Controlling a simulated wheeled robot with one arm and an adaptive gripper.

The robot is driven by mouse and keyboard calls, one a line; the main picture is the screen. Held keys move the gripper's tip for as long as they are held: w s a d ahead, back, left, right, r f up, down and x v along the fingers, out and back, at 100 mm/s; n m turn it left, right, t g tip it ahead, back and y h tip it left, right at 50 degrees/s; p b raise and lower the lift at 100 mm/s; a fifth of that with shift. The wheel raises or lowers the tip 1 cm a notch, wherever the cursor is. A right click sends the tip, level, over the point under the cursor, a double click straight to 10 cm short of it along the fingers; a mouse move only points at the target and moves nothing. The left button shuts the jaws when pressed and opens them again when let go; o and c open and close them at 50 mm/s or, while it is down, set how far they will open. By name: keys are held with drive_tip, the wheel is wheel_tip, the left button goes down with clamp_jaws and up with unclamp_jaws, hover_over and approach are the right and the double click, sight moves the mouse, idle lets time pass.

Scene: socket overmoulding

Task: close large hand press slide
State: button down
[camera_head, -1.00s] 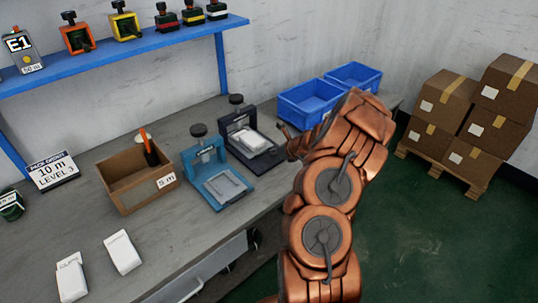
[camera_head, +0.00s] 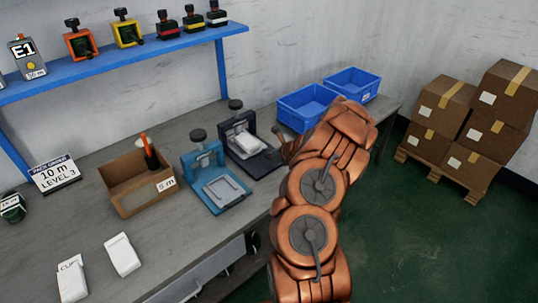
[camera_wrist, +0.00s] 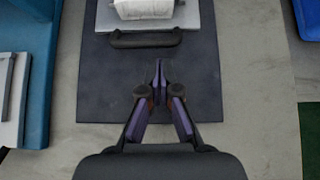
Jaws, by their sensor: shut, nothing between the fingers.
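The large hand press (camera_head: 237,122) is the dark navy one on the bench, right of a blue press. Its grey slide (camera_wrist: 196,14) carries a white block (camera_head: 246,143), also at the top of the wrist view (camera_wrist: 145,8). The slide's dark bar handle (camera_wrist: 145,40) faces my gripper. Bare dark base plate (camera_wrist: 100,88) shows in front of the handle. My gripper (camera_wrist: 160,68) is shut and empty, fingertips together over the base plate, just short of the handle in the picture. Whether they touch it is unclear. In the head view my arm mostly hides the gripper.
The blue press (camera_head: 205,160) stands close on the left; its edge shows in the wrist view (camera_wrist: 40,90). Blue bins (camera_head: 305,107) stand right of the large press. A cardboard box (camera_head: 130,192) lies left. Stacked cartons (camera_head: 470,120) stand on a pallet beyond the bench.

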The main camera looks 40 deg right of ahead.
drive_tip(key=s, duration=0.2)
drive_tip(key=s+r, duration=0.1)
drive_tip(key=shift+s+d+b, duration=0.1)
drive_tip(key=shift+s+b, duration=0.25)
drive_tip(key=b+v, duration=0.1)
drive_tip(key=v, duration=0.7)
drive_tip(key=shift+s, duration=0.2)
